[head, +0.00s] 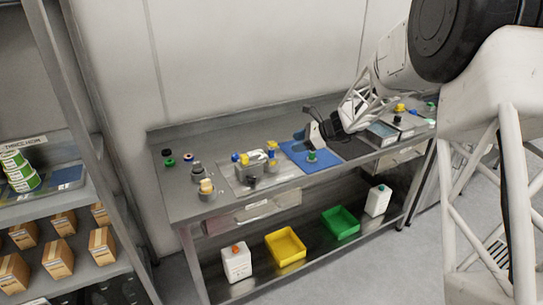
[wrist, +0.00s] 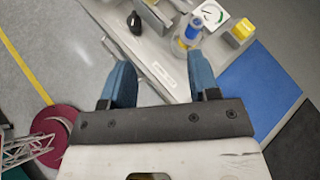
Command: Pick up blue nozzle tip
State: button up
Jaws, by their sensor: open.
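A small blue piece (head: 235,157), likely the blue nozzle tip, shows at the left end of the filler parts on the bench. It is too small in the head view to make out its shape. In the wrist view, a blue and pale upright part (wrist: 189,33) stands on the grey plate beyond the fingers; I cannot tell whether it is the same piece. My gripper (wrist: 160,82) is open, with two blue fingers wide apart and nothing between them. In the head view, my gripper (head: 316,133) is above the blue mat, to the right of the filler parts.
A yellow block (wrist: 243,29) and a black knob (wrist: 135,22) are close to the blue part. Several small parts stand at the bench's left. Yellow (head: 286,261) and green (head: 340,236) bins sit on the lower shelf.

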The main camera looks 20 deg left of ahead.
aim_at(273, 149)
jog(key=w+a+f+m+y, duration=0.1)
jog(key=w+a+f+m, duration=0.1)
jog(key=w+a+f, duration=0.4)
jog(key=shift+a+f+m+y, duration=0.25)
jog(key=shift+f+m+y, duration=0.05)
jog(key=shift+m+y, duration=0.1)
jog(key=shift+w, duration=0.1)
jog(key=shift+x, duration=1.25)
jog(key=shift+x, duration=2.6)
